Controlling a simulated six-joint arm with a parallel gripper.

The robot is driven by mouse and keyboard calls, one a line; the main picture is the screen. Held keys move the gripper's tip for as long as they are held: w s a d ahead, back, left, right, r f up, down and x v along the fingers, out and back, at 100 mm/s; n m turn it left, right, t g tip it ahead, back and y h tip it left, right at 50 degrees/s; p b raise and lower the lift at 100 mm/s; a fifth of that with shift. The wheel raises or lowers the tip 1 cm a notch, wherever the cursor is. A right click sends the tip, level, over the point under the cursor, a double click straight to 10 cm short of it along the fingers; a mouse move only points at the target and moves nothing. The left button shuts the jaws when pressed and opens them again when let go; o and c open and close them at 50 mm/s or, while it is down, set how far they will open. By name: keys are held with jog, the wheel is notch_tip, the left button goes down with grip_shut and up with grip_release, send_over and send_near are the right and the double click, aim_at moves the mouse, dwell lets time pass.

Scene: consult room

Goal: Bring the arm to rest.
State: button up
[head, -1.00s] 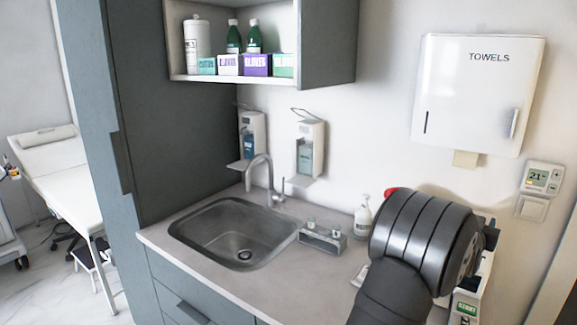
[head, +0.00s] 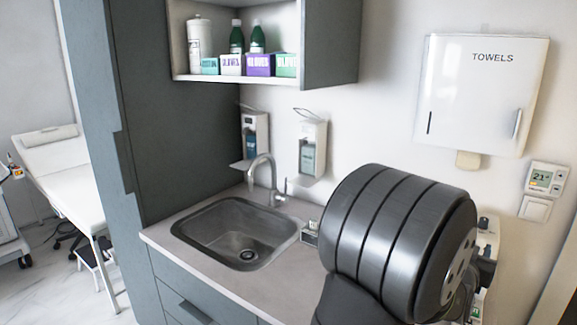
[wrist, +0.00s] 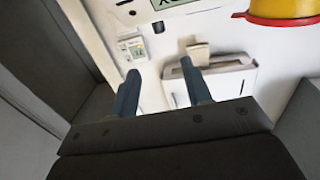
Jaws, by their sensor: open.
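My arm (head: 395,235) rises at the lower right of the head view, its thick dark grey link in front of the counter. My gripper (wrist: 161,66) shows in the wrist view as two blue-grey fingers set apart. It is open, with nothing between the fingers. In the head view the arm link hides the fingers.
A white towel dispenser (head: 478,95) and a thermostat (head: 545,179) are on the wall. A counter with a sink (head: 236,233) and tap (head: 263,178) lies left of my arm. A white device (head: 488,240) stands partly hidden behind the arm. A yellow, red-rimmed container (wrist: 285,8) shows in the wrist view.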

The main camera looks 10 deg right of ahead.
jog(key=shift+v, duration=1.25)
jog(key=shift+c, duration=0.5)
